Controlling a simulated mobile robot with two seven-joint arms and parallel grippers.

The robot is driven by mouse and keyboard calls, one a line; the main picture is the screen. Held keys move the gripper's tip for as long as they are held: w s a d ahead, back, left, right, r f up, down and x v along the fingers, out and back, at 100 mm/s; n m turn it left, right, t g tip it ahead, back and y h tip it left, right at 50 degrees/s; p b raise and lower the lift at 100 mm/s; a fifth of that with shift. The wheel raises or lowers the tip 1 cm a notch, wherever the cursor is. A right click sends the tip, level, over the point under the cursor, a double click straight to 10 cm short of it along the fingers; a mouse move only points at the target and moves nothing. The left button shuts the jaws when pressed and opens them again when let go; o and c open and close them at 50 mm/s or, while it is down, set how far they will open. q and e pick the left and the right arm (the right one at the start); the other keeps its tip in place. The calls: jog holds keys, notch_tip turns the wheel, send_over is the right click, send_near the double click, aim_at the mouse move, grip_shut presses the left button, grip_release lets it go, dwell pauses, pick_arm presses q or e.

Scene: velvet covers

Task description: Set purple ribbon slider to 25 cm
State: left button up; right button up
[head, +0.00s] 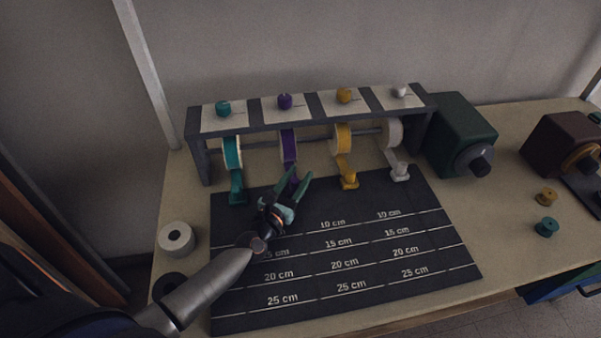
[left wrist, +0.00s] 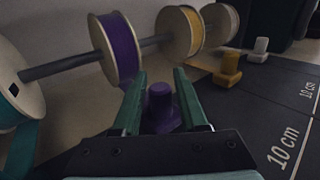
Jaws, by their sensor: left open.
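The purple ribbon slider (left wrist: 160,108) stands between the two open fingers of my left gripper (left wrist: 158,85) in the left wrist view; I cannot tell whether they touch it. In the head view my left gripper (head: 293,187) is at the top of the dark measuring mat (head: 440,280) and largely hides the slider. The purple ribbon spool (head: 288,146) hangs on a rod just behind, and it also shows in the left wrist view (left wrist: 117,50). The mat carries lines marked 10, 15, 20 and 25 cm. My right gripper is not in view.
Teal (head: 237,190), yellow (head: 348,179) and white (head: 399,172) sliders stand along the mat's top edge. The grey spool rack (head: 197,150) stands behind them. A green machine (head: 461,130) is at right, a white roll (head: 176,238) at left. The lower mat is clear right of my arm.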

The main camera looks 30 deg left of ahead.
pick_arm(q)
jog(key=shift+w, duration=0.75)
grip_shut()
dwell(1.0)
